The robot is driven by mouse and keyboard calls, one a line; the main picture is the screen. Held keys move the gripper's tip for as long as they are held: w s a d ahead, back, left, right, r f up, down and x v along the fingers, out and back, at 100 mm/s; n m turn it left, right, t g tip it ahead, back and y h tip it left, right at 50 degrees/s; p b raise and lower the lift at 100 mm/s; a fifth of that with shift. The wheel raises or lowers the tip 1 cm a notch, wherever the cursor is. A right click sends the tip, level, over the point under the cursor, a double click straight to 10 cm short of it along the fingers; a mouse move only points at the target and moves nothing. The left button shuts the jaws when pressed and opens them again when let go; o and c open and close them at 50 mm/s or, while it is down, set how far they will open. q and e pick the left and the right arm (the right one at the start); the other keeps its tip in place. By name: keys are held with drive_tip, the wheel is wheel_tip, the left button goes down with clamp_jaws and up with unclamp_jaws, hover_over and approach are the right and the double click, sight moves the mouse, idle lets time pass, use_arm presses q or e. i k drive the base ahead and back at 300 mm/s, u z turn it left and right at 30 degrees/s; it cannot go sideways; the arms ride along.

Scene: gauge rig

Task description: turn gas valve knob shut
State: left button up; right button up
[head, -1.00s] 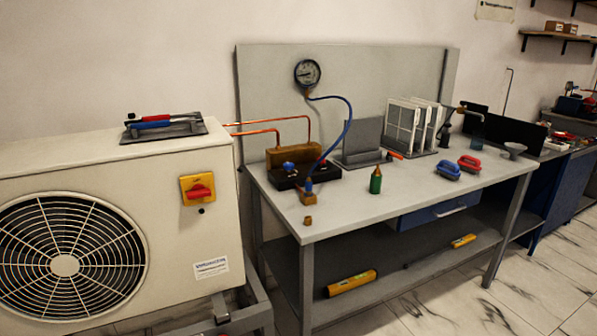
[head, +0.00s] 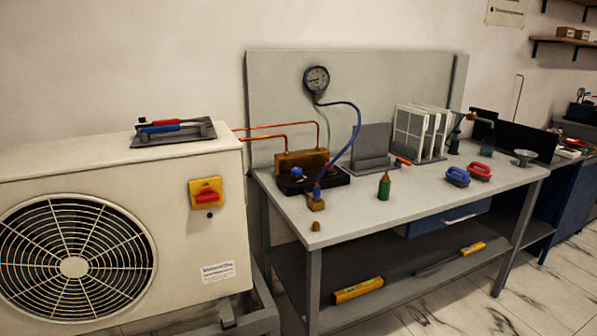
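No knob is marked in words that I can read, so I cannot tell for sure which is the gas valve knob. A blue knob (head: 297,171) sits at the brass-coloured block (head: 301,157), above a black base (head: 318,183) at the bench's left end. A second small knob beside it is partly hidden by the hose. A red rotary switch (head: 207,196) on a yellow plate is on the white fan unit (head: 120,170). Neither gripper is in view.
The grey bench (head: 350,215) also holds a green bottle (head: 384,186), white panels in a rack (head: 415,133), and blue (head: 457,177) and red (head: 479,171) handled items. Copper pipes (head: 270,137) run between fan unit and block. The bench's front middle is clear.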

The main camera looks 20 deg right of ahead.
sight(296, 172)
drive_tip(key=z, duration=0.2)
drive_tip(key=k, duration=0.25)
drive_tip(key=z, duration=1)
drive_tip(key=k, duration=1.05)
drive_tip(key=z, duration=0.85)
drive_tip(key=i, duration=1.55)
drive_tip(key=u, duration=1.4)
drive_tip(key=i, duration=0.9)
drive_tip(key=u, duration=1)
